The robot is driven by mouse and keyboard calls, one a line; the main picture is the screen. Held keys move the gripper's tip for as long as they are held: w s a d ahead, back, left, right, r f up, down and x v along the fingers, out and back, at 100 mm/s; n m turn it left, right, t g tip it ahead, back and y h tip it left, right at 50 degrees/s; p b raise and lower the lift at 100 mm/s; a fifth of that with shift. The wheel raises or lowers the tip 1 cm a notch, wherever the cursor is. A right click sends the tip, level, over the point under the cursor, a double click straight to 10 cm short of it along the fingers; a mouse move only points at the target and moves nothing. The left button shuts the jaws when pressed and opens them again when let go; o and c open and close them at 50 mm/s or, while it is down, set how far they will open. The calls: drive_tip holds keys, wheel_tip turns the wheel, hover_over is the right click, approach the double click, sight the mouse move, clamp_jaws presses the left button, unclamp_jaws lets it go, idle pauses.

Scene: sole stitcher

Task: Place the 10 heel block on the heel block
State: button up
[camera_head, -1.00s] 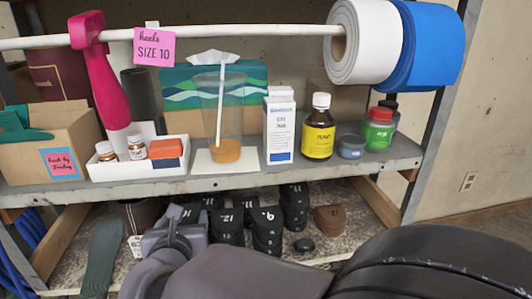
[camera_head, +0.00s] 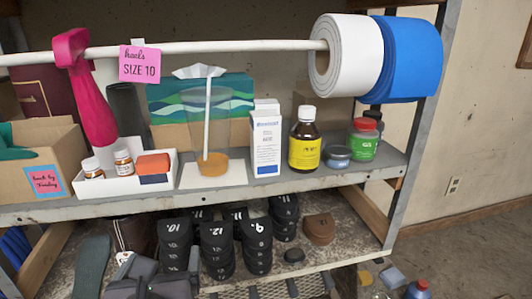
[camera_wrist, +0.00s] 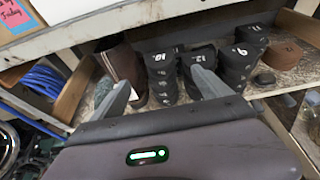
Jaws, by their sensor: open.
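The black heel blocks stand in several stacks on the lower shelf. The stack marked 10 (camera_head: 174,250) is the leftmost in the head view and also shows in the wrist view (camera_wrist: 161,73). To its right are the stacks marked 12 (camera_head: 217,252) and 9 (camera_head: 257,250). A brown heel block (camera_head: 319,229) sits apart at the right, also in the wrist view (camera_wrist: 283,53). My gripper (camera_wrist: 163,88) is open, with nothing seen between its fingers. In the wrist view its fingers spread in front of the 10 and 12 stacks. In the head view it is partly cut off at the bottom.
The upper shelf (camera_head: 290,187) overhangs the blocks and carries bottles, boxes and a cup. A small black piece (camera_head: 294,255) lies before the brown block. A brown cylinder (camera_wrist: 119,62) stands left of the 10 stack. Wooden side rails (camera_head: 365,217) bound the lower shelf.

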drive_tip(key=w+d+f+m+g+h, duration=0.1)
drive_tip(key=w+d+m+h, duration=0.15)
drive_tip(key=d+m, duration=0.55)
drive_tip(key=w+d+f+m+g+h, duration=0.15)
drive_tip(key=d+m+h, duration=0.3)
drive_tip(key=d, duration=0.65)
drive_tip(key=s+d+f+m+g+y, duration=0.1)
drive_tip(key=s+d+f+m+g, duration=0.15)
drive_tip(key=s+d+m, duration=0.7)
drive_tip(key=s+d+f+m+g+y, duration=0.1)
drive_tip(key=s+d+m+g, duration=0.3)
drive_tip(key=m, duration=1)
wheel_tip(320, 180, down, 23)
drive_tip(key=a+m+t+y+b, duration=0.1)
drive_tip(key=m+b, duration=0.6)
drive_tip(key=b, duration=1.7)
drive_tip(key=shift+w+a+m+y, duration=0.3)
drive_tip(key=shift+w+m+y, duration=0.1)
drive_tip(key=shift+y, duration=0.4)
drive_tip(key=shift+s+b, duration=0.1)
drive_tip(key=shift+b, duration=0.2)
